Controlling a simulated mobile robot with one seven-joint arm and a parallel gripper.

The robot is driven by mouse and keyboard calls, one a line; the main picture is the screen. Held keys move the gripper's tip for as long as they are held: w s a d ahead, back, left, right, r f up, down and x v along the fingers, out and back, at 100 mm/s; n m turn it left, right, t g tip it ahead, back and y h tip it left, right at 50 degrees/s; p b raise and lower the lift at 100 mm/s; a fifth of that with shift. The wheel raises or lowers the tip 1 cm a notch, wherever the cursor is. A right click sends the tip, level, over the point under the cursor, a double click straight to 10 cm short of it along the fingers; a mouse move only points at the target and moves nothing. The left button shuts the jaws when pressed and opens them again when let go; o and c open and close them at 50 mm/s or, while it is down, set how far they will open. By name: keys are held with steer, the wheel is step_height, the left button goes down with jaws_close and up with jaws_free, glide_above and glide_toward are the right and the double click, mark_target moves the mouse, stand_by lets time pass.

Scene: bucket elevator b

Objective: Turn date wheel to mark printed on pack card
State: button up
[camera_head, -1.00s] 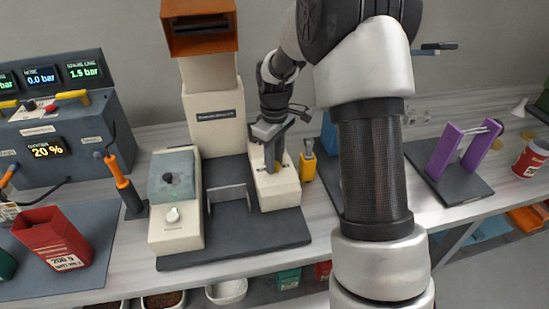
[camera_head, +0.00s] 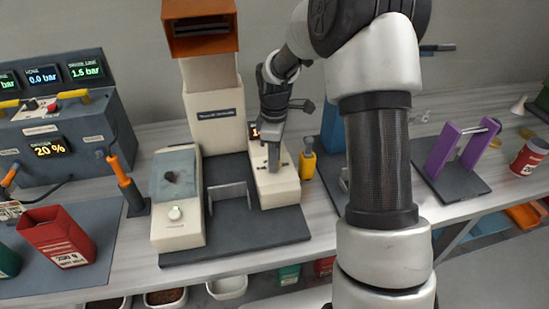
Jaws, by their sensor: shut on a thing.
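A cream sealing machine (camera_head: 215,130) stands on the bench with a low cream block (camera_head: 284,188) at its right front. My gripper (camera_head: 273,168) points down onto the top of this block. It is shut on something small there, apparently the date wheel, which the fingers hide. A small lit red display (camera_head: 254,131) shows partly behind my gripper; its reading is mostly covered. I cannot make out a pack card or its printed mark.
A yellow-orange holder (camera_head: 308,165) stands close right of the block. A red box (camera_head: 58,240) and a grey gauge console (camera_head: 65,130) stand left. A purple-posted stand (camera_head: 455,155) is at right. My arm covers the bench right of centre.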

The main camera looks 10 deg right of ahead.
steer(key=o, duration=1)
steer(key=shift+o, duration=0.2)
steer(key=shift+r, duration=0.15)
step_height(320, 180, up, 17)
steer(key=p, duration=0.1)
steer(key=shift+p, duration=0.3)
steer(key=shift+r, duration=0.15)
